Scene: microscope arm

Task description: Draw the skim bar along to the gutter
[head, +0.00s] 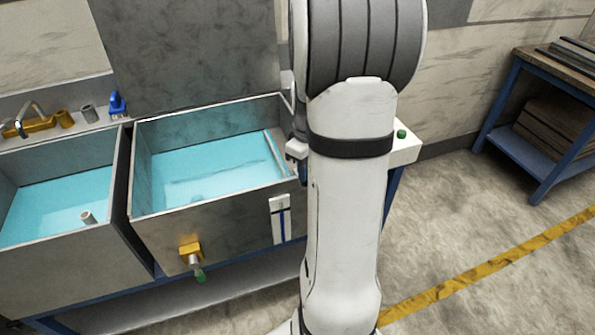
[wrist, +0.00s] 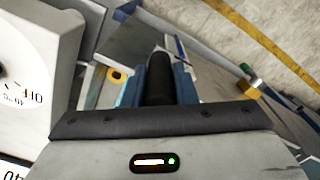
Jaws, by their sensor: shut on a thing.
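The right-hand tank (head: 215,228) holds blue-green liquid (head: 205,170). A pale narrow strip (head: 276,152) runs across it near its right end; I cannot tell whether it is the skim bar or the gutter's edge. In the wrist view my gripper (wrist: 160,72) has its blue fingers shut on a dark upright handle (wrist: 160,90), which I take to be the skim bar's. The bar under the handle is mostly hidden by my gripper.
A second tank (head: 60,195) with the same liquid stands at the left. A brass valve (head: 190,250) sticks out of the right tank's front. A blue brush (head: 117,103) is on the back ledge. A dial (wrist: 22,85) shows at the wrist view's left. A blue-framed bench (head: 540,150) stands right.

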